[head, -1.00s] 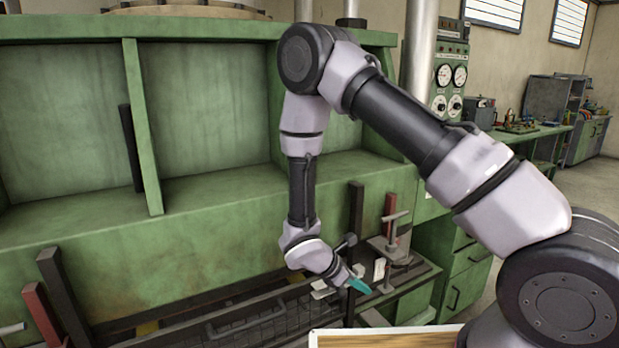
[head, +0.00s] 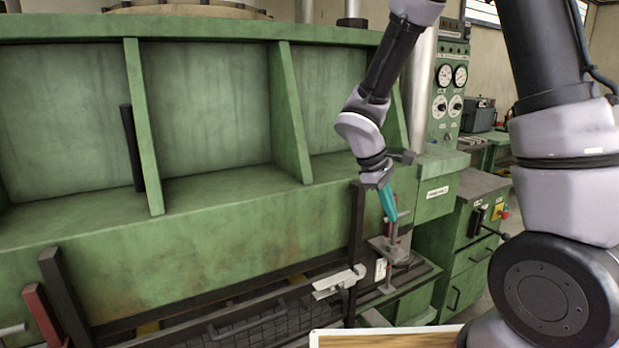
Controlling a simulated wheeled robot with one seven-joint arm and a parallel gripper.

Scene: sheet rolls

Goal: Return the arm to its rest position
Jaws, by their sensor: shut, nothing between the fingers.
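My gripper (head: 390,207) has teal fingers that are shut with nothing between them. It points downward in front of the right end of the green machine (head: 190,240), above a small metal stand (head: 389,252). My arm rises from the lower right, and its upper part runs out of the top of the head view. A black roll-like bar (head: 131,148) leans against a divider in the left part of the machine's green shelf.
A wooden board with a pale edge (head: 385,331) lies at the bottom. Dark upright posts (head: 357,235) stand at the machine's front. A green drawer cabinet (head: 470,260) and a gauge panel (head: 450,85) are at the right. The space before the shelf is open.

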